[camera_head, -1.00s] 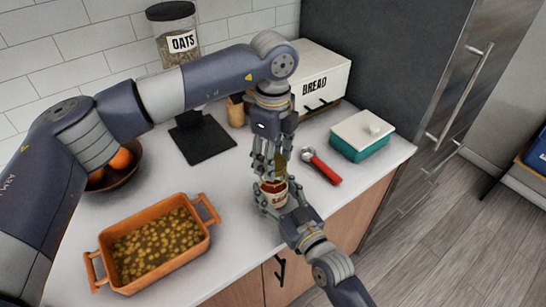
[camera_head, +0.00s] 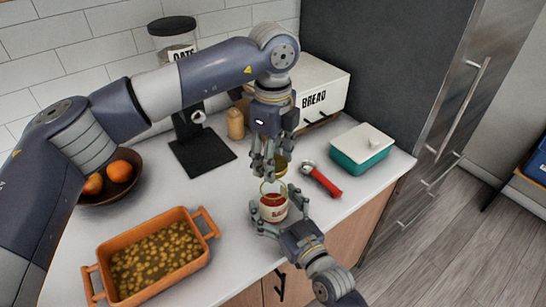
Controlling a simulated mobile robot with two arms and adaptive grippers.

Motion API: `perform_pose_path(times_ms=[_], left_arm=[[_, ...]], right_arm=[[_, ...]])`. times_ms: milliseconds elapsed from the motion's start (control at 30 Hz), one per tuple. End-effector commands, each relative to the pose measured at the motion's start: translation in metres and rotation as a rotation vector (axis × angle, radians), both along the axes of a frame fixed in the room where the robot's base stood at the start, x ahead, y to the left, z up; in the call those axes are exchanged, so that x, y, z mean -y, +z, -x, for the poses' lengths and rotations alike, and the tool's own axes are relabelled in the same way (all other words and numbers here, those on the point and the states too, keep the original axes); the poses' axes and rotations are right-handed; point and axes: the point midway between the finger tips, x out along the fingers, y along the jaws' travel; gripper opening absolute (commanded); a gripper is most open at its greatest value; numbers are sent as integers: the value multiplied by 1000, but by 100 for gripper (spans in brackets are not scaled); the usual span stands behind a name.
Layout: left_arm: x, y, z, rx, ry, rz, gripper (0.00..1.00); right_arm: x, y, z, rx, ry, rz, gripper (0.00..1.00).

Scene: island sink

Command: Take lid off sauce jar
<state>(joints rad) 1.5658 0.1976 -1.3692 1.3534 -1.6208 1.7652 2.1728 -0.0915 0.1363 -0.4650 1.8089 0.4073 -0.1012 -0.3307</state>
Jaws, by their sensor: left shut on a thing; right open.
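The sauce jar (camera_head: 273,211), with a pale label and red contents, stands upright near the counter's front edge. Its clear, rimmed top shows and looks uncovered. My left gripper (camera_head: 267,172) points down just above the jar and is shut on the gold lid (camera_head: 281,166), which is partly hidden by the fingers. The lid is apart from the jar, slightly above it. My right gripper (camera_head: 275,210) is low at the jar, its open fingers on either side of it; whether they touch it I cannot tell.
A red-handled tool (camera_head: 322,180) lies right of the jar. A teal dish with a white lid (camera_head: 362,150) and a bread box (camera_head: 318,85) stand behind. An orange baking dish (camera_head: 200,250) is at left. A black stand (camera_head: 203,152) and a fruit bowl (camera_head: 125,188) are farther back.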

Motion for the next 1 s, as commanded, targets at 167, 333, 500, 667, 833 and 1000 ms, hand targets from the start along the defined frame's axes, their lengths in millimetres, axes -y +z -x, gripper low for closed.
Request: perform_pose_path(times_ms=[167, 333, 500, 667, 833, 1000], left_arm=[[0, 0, 0, 0, 0, 0, 22], [0, 0, 0, 0, 0, 0, 22], [0, 0, 0, 0, 0, 0, 22], [0, 0, 0, 0, 0, 0, 22], [0, 0, 0, 0, 0, 0, 22], [0, 0, 0, 0, 0, 0, 22]], right_arm=[[5, -1, 9, -2, 0, 1, 81], [21, -2, 37, -3, 0, 1, 81], [40, -2, 70, -3, 0, 3, 81], [52, -2, 92, -3, 0, 3, 81], [59, 0, 103, 0, 0, 1, 81], [60, 0, 104, -1, 0, 0, 81]])
